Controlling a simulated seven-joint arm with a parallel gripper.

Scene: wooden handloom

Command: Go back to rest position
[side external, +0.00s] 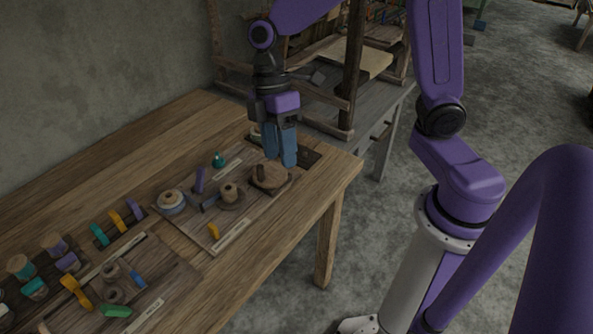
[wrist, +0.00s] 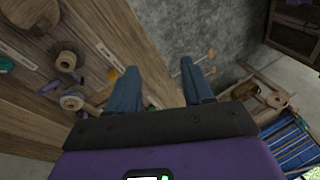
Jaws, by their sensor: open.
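My gripper (side external: 281,148) has two blue fingers and points down above the far right end of the wooden table, near a round wooden piece (side external: 270,176). In the wrist view the two fingers (wrist: 160,90) stand apart with nothing between them. The table edge and the grey floor show past them. In the side view the fingers hide part of a dark mat behind them.
The wooden table (side external: 285,229) holds a board with spools (side external: 229,193), a teal piece (side external: 218,159) and a yellow piece (side external: 213,231). Several coloured spools and pieces lie at the left. A wooden loom frame (side external: 352,70) stands behind my gripper.

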